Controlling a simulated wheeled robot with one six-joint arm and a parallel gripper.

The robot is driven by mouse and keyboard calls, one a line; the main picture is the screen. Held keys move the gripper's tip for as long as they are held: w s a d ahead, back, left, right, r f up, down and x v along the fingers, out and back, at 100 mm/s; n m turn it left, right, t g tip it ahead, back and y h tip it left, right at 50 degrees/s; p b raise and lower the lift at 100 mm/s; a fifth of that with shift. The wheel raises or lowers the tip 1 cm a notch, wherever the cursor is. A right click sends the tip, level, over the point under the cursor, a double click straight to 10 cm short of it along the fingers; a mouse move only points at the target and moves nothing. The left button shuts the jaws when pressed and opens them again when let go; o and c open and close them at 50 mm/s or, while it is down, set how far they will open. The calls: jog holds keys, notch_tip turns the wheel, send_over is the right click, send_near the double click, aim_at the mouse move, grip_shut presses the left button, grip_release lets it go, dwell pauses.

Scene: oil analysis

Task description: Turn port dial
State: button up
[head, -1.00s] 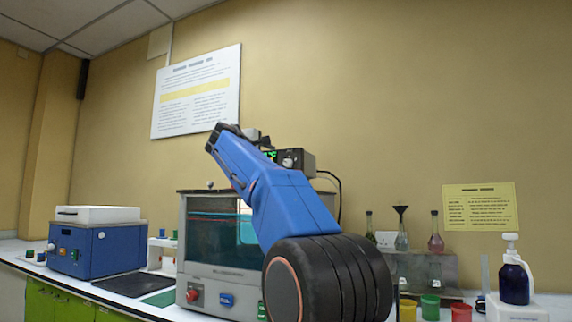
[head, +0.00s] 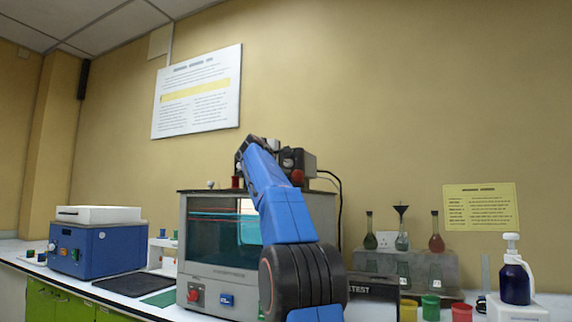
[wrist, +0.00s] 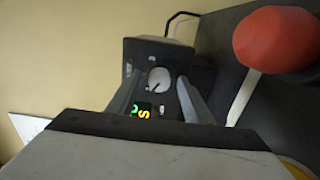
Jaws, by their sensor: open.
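A round pale dial (wrist: 158,80) with a dark pointer line sits on the face of a dark control box (wrist: 150,52). In the head view the control box (head: 302,160) stands on top of the glass-fronted bath, and its dial is not clearly seen. A small display (wrist: 143,110) with green and yellow characters is beside the dial. My gripper (wrist: 156,88) is open, with one finger on each side of the dial in the wrist view. I cannot tell whether the fingers touch it. In the head view my gripper (head: 270,145) is partly hidden behind my arm.
A red knob (wrist: 276,40) on a pale stem stands close to the right of my gripper. The bath (head: 215,240) is below my arm. A blue instrument (head: 98,248) is at left; flasks on a rack (head: 440,265) and a pump bottle (head: 514,280) are at right.

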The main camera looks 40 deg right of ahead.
jog(key=c, duration=1.1)
jog(key=shift+o, duration=0.2)
jog(key=shift+m, duration=0.3)
jog(key=m, duration=1.1)
jog(key=shift+d, duration=0.1)
jog(key=shift+m, duration=0.3)
jog(key=o, duration=1.1)
jog(key=shift+c, duration=0.2)
